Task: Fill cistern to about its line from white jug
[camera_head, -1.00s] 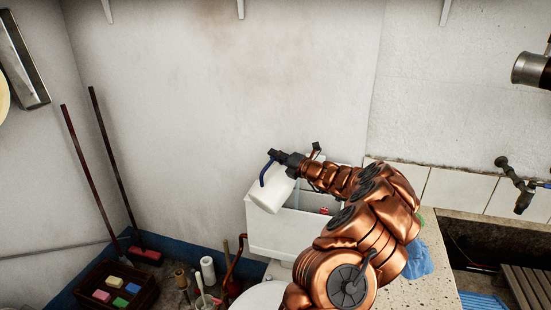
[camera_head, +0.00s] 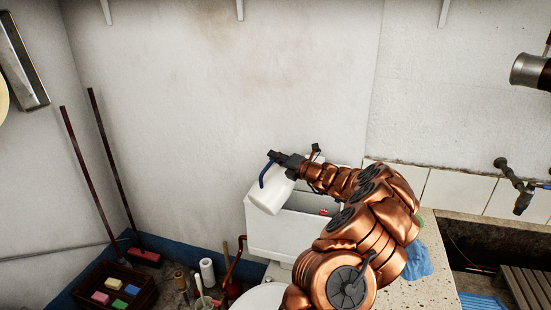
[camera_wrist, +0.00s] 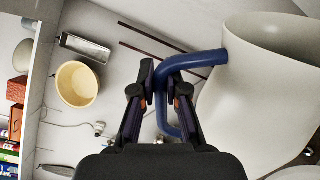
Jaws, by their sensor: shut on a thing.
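The white jug (camera_head: 271,190) with a blue handle is held tilted over the left part of the open white cistern (camera_head: 282,234) in the head view. My gripper (camera_head: 278,158) is shut on the jug's blue handle. In the wrist view the jug (camera_wrist: 262,90) fills the right side, and the fingers of my gripper (camera_wrist: 160,85) close around its handle (camera_wrist: 190,62). A small red thing (camera_head: 324,211) shows inside the cistern at its right. The water level, the cistern's line and any stream from the jug cannot be made out.
A stone counter with a blue cloth (camera_head: 417,262) lies right of the cistern, beside the trough and its tap (camera_head: 516,185). A crate of coloured blocks (camera_head: 88,301), brushes and two long poles stand at the lower left.

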